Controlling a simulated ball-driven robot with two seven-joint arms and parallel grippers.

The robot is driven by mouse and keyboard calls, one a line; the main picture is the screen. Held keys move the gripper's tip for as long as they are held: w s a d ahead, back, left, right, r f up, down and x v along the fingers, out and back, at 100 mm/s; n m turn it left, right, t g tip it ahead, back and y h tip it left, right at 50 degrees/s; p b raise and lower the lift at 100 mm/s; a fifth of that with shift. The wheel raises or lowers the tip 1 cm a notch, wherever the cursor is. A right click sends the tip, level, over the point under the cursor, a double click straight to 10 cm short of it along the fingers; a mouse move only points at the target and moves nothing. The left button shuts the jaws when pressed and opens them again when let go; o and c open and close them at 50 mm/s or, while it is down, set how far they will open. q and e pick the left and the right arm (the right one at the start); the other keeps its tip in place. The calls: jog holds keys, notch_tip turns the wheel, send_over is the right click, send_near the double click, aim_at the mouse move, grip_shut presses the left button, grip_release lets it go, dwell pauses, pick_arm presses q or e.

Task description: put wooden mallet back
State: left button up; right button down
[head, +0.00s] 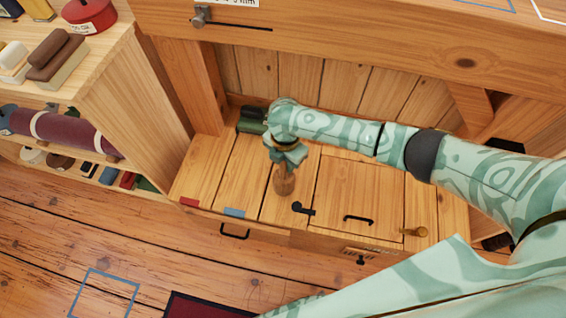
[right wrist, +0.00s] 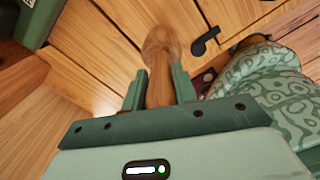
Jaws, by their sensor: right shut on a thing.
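The wooden mallet (head: 284,184) is a brown turned piece under my right gripper (head: 288,161), above the low timber bench top (head: 235,175). In the right wrist view, my right gripper (right wrist: 158,88) has its two green fingers on either side of the mallet's brown shaft, shut on it. The mallet's rounded, wider end (right wrist: 161,45) points away from the palm. Whether that end touches the bench top I cannot tell. My left gripper is not in view.
A dark green object (head: 251,119) stands behind my right wrist. A shelf unit (head: 125,85) stands left. A thick beam (head: 370,45) crosses above the bench.

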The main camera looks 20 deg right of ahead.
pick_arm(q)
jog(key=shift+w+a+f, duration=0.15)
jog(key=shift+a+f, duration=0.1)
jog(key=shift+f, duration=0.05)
pick_arm(e)
jog(key=shift+f, duration=0.75)
jog(key=shift+f, duration=0.1)
jog(key=c, duration=1.1)
grip_release()
notch_tip(320, 180, up, 12)
jog(key=p, duration=0.6)
jog(key=shift+f, duration=0.15)
jog(key=shift+r+p, duration=0.3)
jog(key=shift+p, duration=0.1)
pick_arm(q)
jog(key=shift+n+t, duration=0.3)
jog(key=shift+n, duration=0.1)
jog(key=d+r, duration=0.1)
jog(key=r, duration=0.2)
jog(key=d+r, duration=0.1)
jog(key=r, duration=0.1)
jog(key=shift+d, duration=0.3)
